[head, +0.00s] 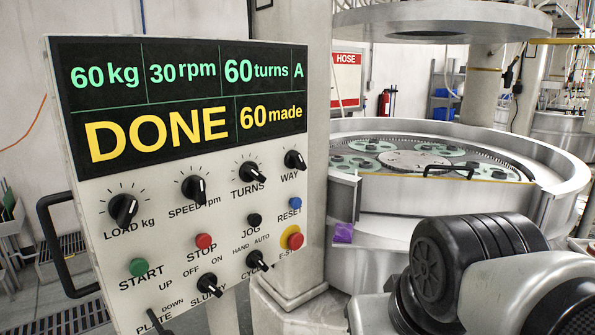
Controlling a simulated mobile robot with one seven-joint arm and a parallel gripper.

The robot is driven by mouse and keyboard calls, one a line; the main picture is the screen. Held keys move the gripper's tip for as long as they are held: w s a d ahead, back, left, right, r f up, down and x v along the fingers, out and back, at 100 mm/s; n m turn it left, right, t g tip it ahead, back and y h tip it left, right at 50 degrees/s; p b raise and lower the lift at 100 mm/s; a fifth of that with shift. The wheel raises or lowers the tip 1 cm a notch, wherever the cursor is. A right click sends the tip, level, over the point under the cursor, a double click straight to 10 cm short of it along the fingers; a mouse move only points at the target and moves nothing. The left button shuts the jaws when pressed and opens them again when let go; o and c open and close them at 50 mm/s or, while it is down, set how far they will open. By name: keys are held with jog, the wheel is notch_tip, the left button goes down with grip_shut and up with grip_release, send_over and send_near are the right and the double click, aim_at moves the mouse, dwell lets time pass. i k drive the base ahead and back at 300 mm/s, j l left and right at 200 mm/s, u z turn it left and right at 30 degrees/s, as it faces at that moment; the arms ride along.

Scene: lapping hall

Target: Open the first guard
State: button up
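The round lapping machine (400,225) stands at the right behind the control panel. In the front gap of its metal rim is what looks like a low guard, with a yellow edge strip (400,176) and a black bar handle (450,168). It appears to span the gap, but I cannot tell whether it is latched. Nothing touches the handle. My arm fills the lower right corner, in front of the machine; my gripper's fingers are not visible.
The control panel (180,225) fills the left, reading "DONE" and "60 made", with knobs and buttons, a red E-stop (295,241) and a black side handle (62,245). A large round plate (440,20) hangs above the machine. A purple block (343,232) sits by the rim.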

aim_at(425, 196)
jog(key=i+l+u, duration=0.2)
jog(key=i+l, duration=0.2)
jog(key=l, duration=0.25)
jog(key=i+l+u, duration=0.1)
jog(key=l, duration=0.2)
jog(key=i+l+u, duration=0.1)
jog(key=l, duration=0.25)
jog(key=i, duration=0.1)
